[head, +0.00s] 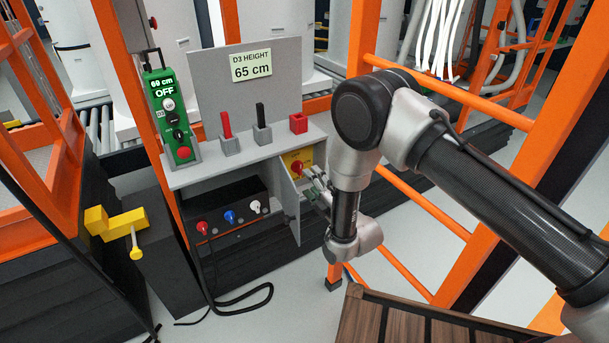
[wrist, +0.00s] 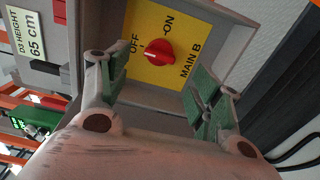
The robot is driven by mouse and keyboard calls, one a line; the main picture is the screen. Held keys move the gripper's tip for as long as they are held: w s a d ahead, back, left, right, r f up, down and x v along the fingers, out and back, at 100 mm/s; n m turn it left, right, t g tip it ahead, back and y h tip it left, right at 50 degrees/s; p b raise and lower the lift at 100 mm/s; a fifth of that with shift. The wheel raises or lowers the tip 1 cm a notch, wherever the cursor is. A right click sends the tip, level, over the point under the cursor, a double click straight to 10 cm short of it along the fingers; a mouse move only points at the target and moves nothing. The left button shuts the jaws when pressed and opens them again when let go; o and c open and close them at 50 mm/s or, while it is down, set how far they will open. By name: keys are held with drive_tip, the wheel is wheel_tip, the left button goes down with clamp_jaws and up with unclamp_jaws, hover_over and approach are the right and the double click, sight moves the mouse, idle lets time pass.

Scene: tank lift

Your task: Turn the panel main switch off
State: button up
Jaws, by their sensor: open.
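The main switch is a red rotary knob (wrist: 158,52) on a yellow plate (wrist: 178,76) marked OFF, ON and MAIN B in the wrist view. I cannot tell clearly which mark the knob points to. In the head view the knob (head: 297,168) sits in the right part of the grey panel. My gripper (wrist: 158,76) is open, with green-padded fingers spread on either side below the knob in the wrist view. Nothing is between the fingers, and they look apart from the knob. In the head view my gripper (head: 318,190) is just right of the yellow plate.
A grey door (head: 288,207) hangs open below the switch. A green control box (head: 170,110) reading OFF stands left, beside red and black levers (head: 262,118). A black box (head: 230,214) with coloured knobs sits below. An orange frame (head: 450,95) rises at right.

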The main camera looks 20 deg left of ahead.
drive_tip(key=v, duration=0.5)
drive_tip(key=shift+s, duration=0.1)
drive_tip(key=shift+d, duration=0.1)
